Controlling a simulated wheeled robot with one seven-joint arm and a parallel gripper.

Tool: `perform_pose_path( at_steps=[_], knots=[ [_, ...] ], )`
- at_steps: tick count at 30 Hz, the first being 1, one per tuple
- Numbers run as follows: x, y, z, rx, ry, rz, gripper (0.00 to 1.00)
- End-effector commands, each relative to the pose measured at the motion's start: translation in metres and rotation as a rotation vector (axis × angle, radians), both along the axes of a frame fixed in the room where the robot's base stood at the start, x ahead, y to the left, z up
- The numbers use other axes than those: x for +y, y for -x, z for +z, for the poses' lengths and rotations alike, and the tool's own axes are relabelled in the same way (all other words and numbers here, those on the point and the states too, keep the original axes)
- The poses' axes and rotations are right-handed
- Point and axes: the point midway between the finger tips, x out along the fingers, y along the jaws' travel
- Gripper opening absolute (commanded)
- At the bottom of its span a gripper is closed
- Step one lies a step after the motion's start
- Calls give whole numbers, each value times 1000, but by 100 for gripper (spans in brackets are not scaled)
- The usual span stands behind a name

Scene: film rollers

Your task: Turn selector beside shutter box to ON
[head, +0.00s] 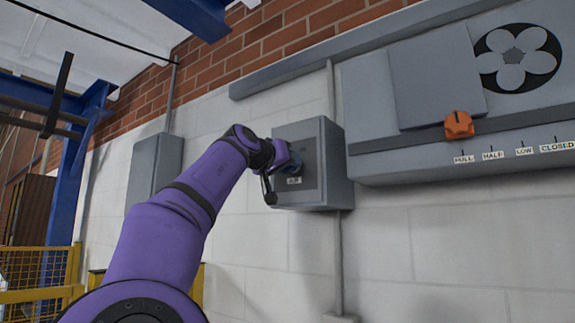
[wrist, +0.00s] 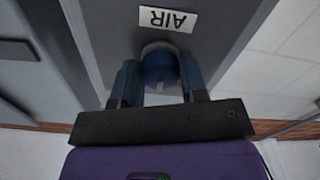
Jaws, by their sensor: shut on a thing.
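A grey selector box (head: 333,165) labelled AIR is on the wall, left of the large shutter box (head: 370,120). My gripper (head: 291,165) is at its front face. In the wrist view, my gripper (wrist: 160,80) has its two fingers on either side of a round blue knob (wrist: 159,66) and is shut on it. The AIR label (wrist: 167,19) shows upside down there, just past the knob. The knob's pointer and any ON mark cannot be made out. In the head view, my arm and gripper hide most of the knob.
The shutter box carries a fan emblem (head: 518,57), an orange handle (head: 459,125) and labels FULL, HALF, LOW and CLOSED. Another grey box (head: 153,170) is on the wall to the left. A blue steel post (head: 73,175) and yellow railing (head: 40,268) stand further left.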

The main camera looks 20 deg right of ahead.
Motion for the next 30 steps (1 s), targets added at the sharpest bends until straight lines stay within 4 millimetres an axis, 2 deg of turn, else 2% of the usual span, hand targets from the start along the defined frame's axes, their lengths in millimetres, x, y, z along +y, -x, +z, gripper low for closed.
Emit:
perform_pose_path(
  at_steps=[15,30],
  knots=[
    [0,-1,-1,-359,-265,-2,16],
    [1,-1,-2,-511,-377,-2,16]
  ],
)
